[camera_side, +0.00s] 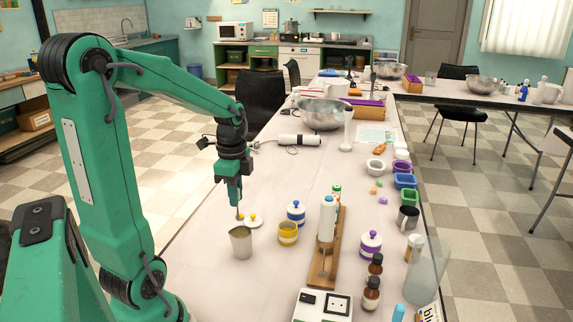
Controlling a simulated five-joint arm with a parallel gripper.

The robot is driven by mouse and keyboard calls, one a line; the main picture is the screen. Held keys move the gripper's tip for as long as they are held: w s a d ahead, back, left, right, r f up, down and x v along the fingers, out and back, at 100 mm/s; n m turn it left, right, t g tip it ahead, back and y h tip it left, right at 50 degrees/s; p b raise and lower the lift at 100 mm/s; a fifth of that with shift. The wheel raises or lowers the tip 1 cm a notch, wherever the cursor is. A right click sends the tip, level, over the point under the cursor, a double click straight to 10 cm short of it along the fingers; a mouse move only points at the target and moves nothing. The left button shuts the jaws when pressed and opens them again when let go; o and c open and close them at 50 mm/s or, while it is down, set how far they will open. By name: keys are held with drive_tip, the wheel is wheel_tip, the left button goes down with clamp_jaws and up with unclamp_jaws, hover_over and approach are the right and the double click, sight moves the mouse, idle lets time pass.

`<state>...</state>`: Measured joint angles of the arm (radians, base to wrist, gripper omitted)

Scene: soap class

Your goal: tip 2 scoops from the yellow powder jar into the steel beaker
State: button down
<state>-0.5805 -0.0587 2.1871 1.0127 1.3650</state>
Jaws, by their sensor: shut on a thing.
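The steel beaker (241,246) stands upright on the table, below my gripper. The yellow powder jar (287,236) stands open a little to its right. A white lid with a yellow knob (254,221) lies on the table behind the beaker. My gripper (236,204) points down and is shut on a small scoop (239,217), of which only a thin yellowish part shows. The scoop's lower end is at or just above the beaker's mouth; I cannot tell whether it holds powder. The insides of the beaker and jar are too small to read.
A blue-lidded jar (296,213) stands behind the yellow jar. A white bottle (327,220) on a wooden board (325,262) stands to the right, with a purple-lidded jar (370,246) beyond. A scale (322,305) is at the front. The table left of the beaker is clear.

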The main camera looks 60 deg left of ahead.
sight(238, 218)
drive_tip(key=shift+f, duration=0.15)
drive_tip(key=shift+f, duration=5)
drive_tip(key=shift+s+d+f, duration=0.1)
drive_tip(key=shift+f, duration=0.35)
drive_tip(key=shift+r, duration=6.4)
